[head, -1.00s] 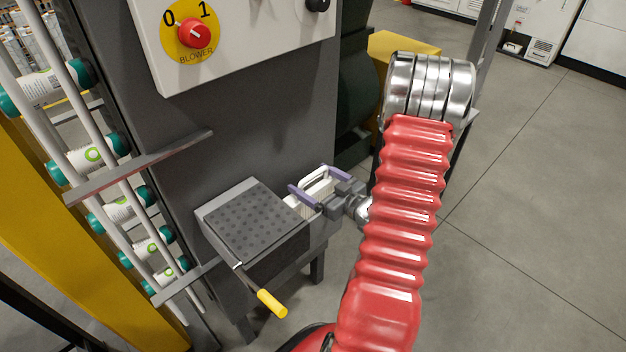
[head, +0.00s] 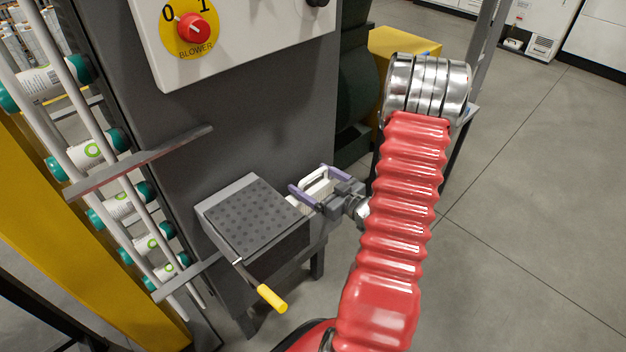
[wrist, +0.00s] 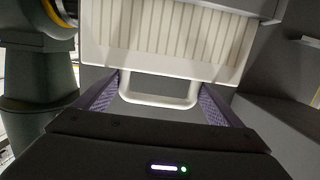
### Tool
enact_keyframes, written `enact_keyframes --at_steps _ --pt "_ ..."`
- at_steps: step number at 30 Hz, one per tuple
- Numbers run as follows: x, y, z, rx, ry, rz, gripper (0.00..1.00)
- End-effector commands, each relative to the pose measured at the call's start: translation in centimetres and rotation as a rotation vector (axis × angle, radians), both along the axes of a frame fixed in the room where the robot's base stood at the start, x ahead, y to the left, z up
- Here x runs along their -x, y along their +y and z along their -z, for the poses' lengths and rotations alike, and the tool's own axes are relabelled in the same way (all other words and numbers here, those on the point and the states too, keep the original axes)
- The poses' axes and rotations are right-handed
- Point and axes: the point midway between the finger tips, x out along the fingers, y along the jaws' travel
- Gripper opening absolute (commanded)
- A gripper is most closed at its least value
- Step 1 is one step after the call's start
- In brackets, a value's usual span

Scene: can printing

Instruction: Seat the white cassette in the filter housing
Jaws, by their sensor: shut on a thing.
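The white cassette (wrist: 165,35) fills the upper middle of the wrist view, with pleats in a pale frame and a loop handle (wrist: 160,98) at its near end. My gripper (wrist: 160,84) is shut on this handle, with a purple finger at each side. In the head view, my gripper (head: 308,179) is right of the filter housing (head: 275,246), a dark grey box with a perforated lid (head: 252,216). The cassette's far end passes out of sight at a grey edge of the housing; how deep it sits I cannot tell.
A lever with a yellow grip (head: 272,298) sticks out at the housing's front. A panel with a red blower knob (head: 195,28) is above. A rack of cans (head: 88,155) stands at left. Open floor (head: 530,200) lies to the right.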

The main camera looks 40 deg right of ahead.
Motion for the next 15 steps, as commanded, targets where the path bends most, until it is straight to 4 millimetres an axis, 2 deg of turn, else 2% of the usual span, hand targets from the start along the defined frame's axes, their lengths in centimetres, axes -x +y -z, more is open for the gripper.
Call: enact_keyframes --at_steps 15 --pt "-0.02 -0.04 0.86 0.001 -0.001 0.000 0.29"
